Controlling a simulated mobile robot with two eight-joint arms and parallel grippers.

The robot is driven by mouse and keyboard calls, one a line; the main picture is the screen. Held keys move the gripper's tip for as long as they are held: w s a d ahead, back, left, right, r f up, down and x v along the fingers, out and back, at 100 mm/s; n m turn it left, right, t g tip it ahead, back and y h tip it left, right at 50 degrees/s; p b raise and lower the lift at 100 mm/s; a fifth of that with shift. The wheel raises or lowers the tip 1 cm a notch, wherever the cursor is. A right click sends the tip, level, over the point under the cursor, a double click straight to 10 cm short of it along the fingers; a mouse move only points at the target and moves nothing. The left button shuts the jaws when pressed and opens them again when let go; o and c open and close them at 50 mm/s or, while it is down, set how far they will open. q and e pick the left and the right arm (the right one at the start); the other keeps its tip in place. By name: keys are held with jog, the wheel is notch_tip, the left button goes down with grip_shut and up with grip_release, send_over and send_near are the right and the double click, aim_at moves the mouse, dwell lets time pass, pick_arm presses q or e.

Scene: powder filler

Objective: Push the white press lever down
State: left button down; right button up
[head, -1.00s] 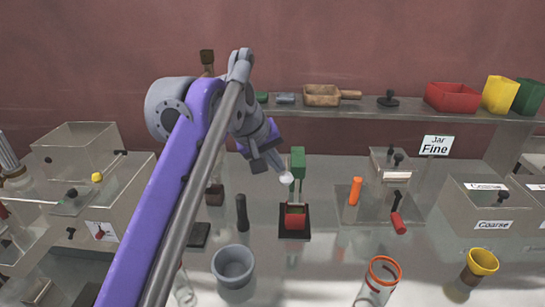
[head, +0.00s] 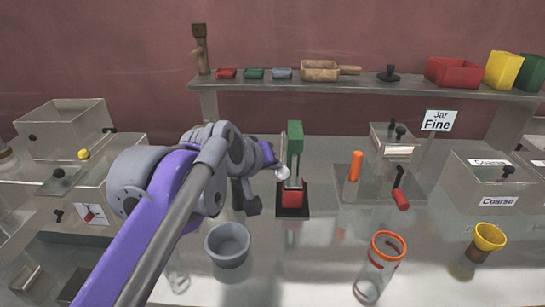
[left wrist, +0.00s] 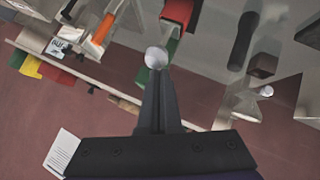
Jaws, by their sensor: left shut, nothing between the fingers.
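The press (head: 295,145) stands upright in the middle of the table in the head view, with a green upper part, a red lower part and a dark base. Its lever ends in a white round knob (head: 283,173) on the press's left side. My left gripper (head: 274,165) is shut and empty, just beside and above the knob. In the left wrist view the white knob (left wrist: 156,57) shows right at the tips of the shut fingers (left wrist: 157,80). I cannot tell whether they touch. My right gripper is not in view.
A grey bowl (head: 228,248) stands in front and left of the press. An orange-rimmed jar (head: 388,245) and a yellow funnel (head: 489,236) are at the front right. A clear tray (head: 350,198) lies right of the press. A shelf (head: 420,88) runs behind.

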pick_arm(q)
notch_tip(320, 180, down, 8)
jog(key=t+b, duration=0.3)
jog(key=shift+w+m, duration=0.3)
jog(key=shift+r, duration=0.2)
